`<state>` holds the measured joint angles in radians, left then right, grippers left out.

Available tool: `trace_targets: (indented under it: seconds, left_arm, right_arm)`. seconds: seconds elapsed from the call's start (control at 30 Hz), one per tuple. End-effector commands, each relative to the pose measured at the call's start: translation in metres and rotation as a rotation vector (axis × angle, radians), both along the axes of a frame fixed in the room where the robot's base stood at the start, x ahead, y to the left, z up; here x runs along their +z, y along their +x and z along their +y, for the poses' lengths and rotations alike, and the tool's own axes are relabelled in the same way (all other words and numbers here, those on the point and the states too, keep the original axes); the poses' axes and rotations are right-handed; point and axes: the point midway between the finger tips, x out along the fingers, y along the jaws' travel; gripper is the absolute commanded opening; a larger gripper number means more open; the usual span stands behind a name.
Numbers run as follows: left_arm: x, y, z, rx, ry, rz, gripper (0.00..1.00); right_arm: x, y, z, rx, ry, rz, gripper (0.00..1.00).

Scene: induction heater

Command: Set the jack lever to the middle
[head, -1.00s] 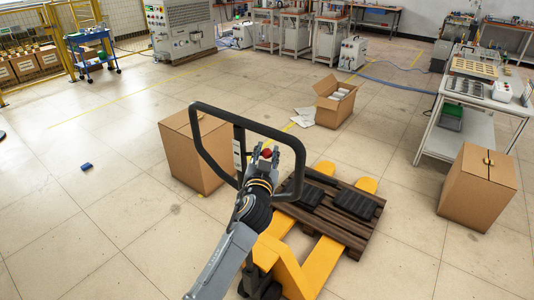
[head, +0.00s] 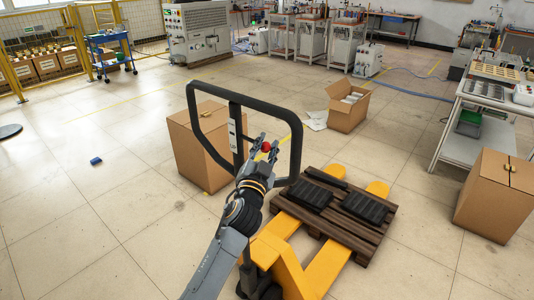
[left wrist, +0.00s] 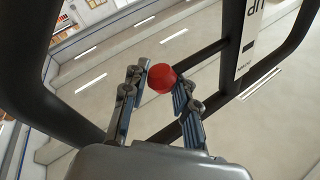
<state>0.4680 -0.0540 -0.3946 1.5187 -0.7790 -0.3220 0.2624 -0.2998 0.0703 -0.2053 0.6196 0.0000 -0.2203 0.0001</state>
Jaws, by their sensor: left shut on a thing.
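The yellow pallet jack (head: 278,262) stands in front of me with its black loop handle (head: 205,128) upright. The jack lever's red knob (head: 265,146) sits inside the loop; it also shows in the left wrist view (left wrist: 162,78). My left gripper (head: 262,148) reaches into the loop and is shut on the red knob, with a finger on each side of it. A white label reading "UP" (left wrist: 252,38) is on the handle's bar. The lever's stem is mostly hidden, so I cannot tell its exact setting. My right gripper is not in view.
A wooden pallet (head: 345,238) with black pieces lies on the forks. A closed carton (head: 190,150) stands just behind the handle, an open carton (head: 347,112) further back, another carton (head: 490,200) at right.

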Motion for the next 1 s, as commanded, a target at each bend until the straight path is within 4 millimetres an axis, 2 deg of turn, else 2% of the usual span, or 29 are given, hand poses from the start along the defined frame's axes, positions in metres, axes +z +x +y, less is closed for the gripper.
trace_targets:
  seconds: [0.03,0.37,0.4,0.5,0.83,1.0]
  left_arm:
    - [-0.006,0.001,0.004,0.008,0.005,0.002,0.0]
    - [-0.003,0.001,0.005,0.01,0.014,-0.003,0.0]
    - [-0.003,0.001,0.005,0.01,0.014,-0.004,0.34]
    - [-0.002,0.001,0.004,0.009,0.014,-0.005,0.54]
    - [-0.001,-0.001,0.002,0.005,0.012,-0.008,0.54]
    - [-0.006,-0.018,0.005,0.003,0.01,-0.007,0.54]
  right_arm:
    - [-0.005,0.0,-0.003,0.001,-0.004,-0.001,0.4]
    - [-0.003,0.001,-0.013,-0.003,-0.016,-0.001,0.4]
    - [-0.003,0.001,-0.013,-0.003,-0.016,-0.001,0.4]
    - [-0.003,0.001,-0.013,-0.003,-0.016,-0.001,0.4]
    - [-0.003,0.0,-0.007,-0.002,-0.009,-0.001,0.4]
    - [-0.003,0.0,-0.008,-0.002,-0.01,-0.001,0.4]
